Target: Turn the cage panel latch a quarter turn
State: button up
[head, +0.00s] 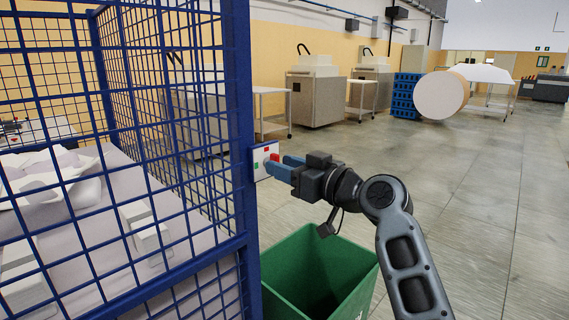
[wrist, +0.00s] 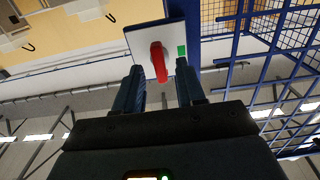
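The red latch (wrist: 158,62) sits on a white plate (wrist: 138,41) fixed to the blue cage post, with a green mark at the plate's right in the wrist view. The latch stands nearly upright there. My gripper (wrist: 160,74) is open, its two fingers apart on either side of the latch's lower end, with visible gaps; I cannot tell whether either finger touches it. In the head view my gripper (head: 280,164) is right at the plate (head: 259,158), and the fingers partly hide the latch.
The blue mesh cage (head: 243,120) fills the left, with pale boxes inside. An open green bin (head: 345,262) stands on the floor below my gripper. Carts and machines line the back wall. The floor (head: 450,190) to the right is clear.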

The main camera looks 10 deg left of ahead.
jog(key=shift+w+a, duration=0.2)
jog(key=shift+a, duration=0.05)
grip_shut()
dwell(0.3)
